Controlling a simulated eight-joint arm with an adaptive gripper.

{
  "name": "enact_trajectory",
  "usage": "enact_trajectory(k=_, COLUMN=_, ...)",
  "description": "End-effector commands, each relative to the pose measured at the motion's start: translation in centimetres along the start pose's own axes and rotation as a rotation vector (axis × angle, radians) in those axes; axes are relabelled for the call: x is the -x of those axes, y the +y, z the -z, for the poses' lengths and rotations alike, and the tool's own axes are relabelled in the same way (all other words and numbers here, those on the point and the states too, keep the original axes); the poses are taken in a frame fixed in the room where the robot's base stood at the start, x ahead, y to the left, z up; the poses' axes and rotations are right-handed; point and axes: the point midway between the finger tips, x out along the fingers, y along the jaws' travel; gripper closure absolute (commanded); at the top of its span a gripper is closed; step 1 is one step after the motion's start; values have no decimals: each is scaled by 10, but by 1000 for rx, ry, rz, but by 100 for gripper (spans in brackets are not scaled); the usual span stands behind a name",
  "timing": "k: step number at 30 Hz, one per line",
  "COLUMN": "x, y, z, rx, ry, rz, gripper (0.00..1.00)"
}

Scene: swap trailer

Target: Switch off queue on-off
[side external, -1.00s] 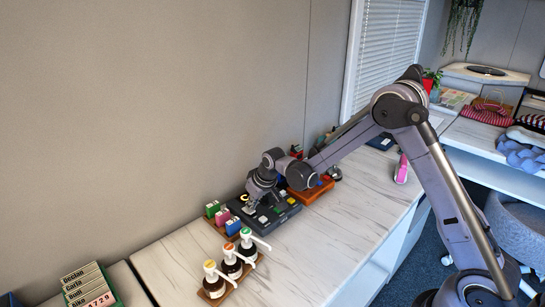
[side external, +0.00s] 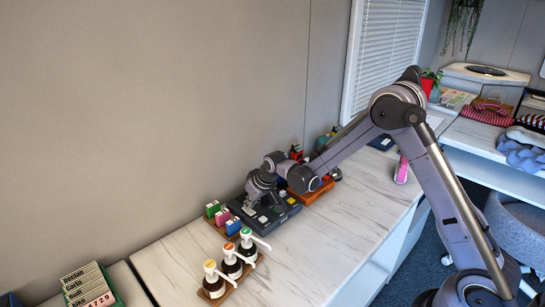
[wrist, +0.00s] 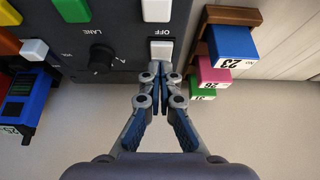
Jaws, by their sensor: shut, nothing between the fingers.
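The dark control panel (side external: 282,212) lies on the white counter by the wall. It also fills the upper left of the wrist view (wrist: 125,30). A white switch (wrist: 160,49) sits at the panel's edge beside the printed word OFF, with another white key (wrist: 157,10) beyond it. My gripper (wrist: 160,68) is shut and empty, with its fingertips at the near end of the white switch. I cannot tell whether they touch it.
A black knob (wrist: 100,58) and coloured keys are on the panel. Blue, pink and green numbered blocks (wrist: 233,47) stand close on a wooden rack. Pump bottles (side external: 231,262) stand in front, and an orange-brown tray (side external: 318,190) lies behind.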

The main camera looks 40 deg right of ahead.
Motion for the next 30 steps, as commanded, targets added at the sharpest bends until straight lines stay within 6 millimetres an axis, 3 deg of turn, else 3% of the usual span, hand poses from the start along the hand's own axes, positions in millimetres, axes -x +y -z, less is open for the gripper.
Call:
enact_trajectory(k=14, x=3, y=0, z=5, rx=0, ry=0, rz=0, gripper=100)
enact_trajectory(k=22, x=38, y=0, z=26, rx=0, ry=0, rz=0, gripper=100)
enact_trajectory(k=30, x=80, y=0, z=14, rx=0, ry=0, rz=0, gripper=100)
